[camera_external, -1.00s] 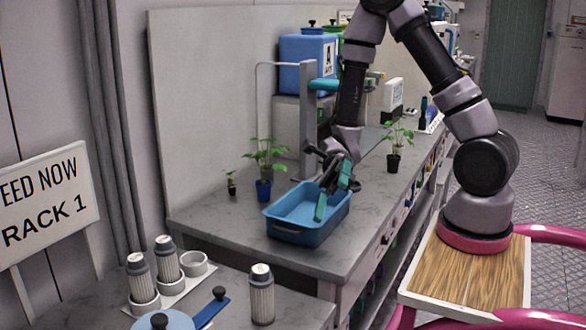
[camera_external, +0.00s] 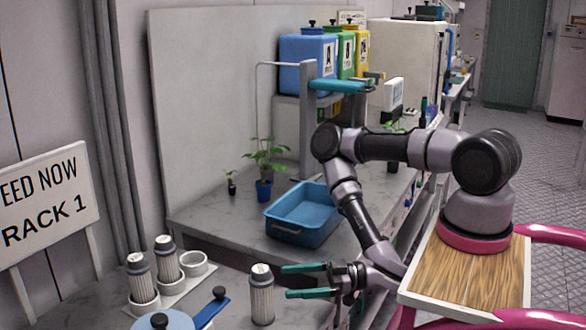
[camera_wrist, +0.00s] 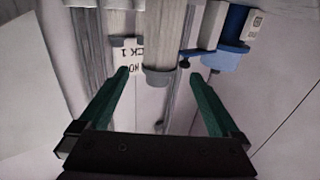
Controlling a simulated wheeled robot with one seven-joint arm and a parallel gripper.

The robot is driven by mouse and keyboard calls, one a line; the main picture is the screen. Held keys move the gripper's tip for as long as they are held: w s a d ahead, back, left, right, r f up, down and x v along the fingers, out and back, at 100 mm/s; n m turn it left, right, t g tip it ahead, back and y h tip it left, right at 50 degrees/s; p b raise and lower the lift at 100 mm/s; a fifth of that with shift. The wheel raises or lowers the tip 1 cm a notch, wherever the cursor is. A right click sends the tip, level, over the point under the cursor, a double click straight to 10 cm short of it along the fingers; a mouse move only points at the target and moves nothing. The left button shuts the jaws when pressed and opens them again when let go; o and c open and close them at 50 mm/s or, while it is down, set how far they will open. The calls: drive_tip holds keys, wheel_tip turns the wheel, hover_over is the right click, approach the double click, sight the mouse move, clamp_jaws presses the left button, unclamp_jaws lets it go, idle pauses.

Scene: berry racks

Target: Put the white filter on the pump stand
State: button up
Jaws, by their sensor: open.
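A white pleated filter (camera_external: 262,300) with a grey cap stands upright and alone on the near worktop. It also shows upside down, ahead of my fingers, in the wrist view (camera_wrist: 167,35). My gripper (camera_external: 286,281) is open and empty just right of this filter, its teal fingers pointing at it; a small gap seems to remain. In the wrist view my gripper (camera_wrist: 158,80) has the filter lined up between its fingers. Two similar filters stand in cups of a white holder (camera_external: 172,300); its right cup (camera_external: 195,263) is empty. I cannot tell which item is the pump stand.
A blue round lid (camera_external: 163,321) and a blue bar with a black knob (camera_external: 210,310) lie left of the lone filter. A blue tray (camera_external: 290,234) and potted plant (camera_external: 264,188) are on the bench behind. A rack sign (camera_external: 45,198) stands at left.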

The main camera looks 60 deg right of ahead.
drive_tip(key=x, duration=1)
drive_tip(key=shift+w+a+f, duration=0.15)
drive_tip(key=shift+w, duration=0.2)
clamp_jaws()
wheel_tip(320, 180, up, 10)
drive_tip(key=d, duration=0.1)
drive_tip(key=w+d+r+m+t+h, duration=0.15)
drive_tip(key=w+d+r, duration=0.25)
drive_tip(key=d, duration=0.6)
drive_tip(key=w+d+r+m+h, duration=0.1)
drive_tip(key=w+d+r+h, duration=0.1)
drive_tip(key=w+d+r, duration=0.5)
drive_tip(key=w+d+r+m+t+h, duration=0.1)
drive_tip(key=w+d+r+m+h, duration=0.1)
drive_tip(key=d, duration=1)
drive_tip(key=w+a+f+h, duration=0.1)
drive_tip(key=w+a+f, duration=0.65)
drive_tip(key=a, duration=0.35)
drive_tip(key=w+a+f, duration=0.7)
drive_tip(key=a+f, duration=0.1)
drive_tip(key=a, duration=0.3)
wheel_tip(320, 180, down, 6)
drive_tip(key=shift+a+f, duration=0.2)
drive_tip(key=shift+a, duration=0.05)
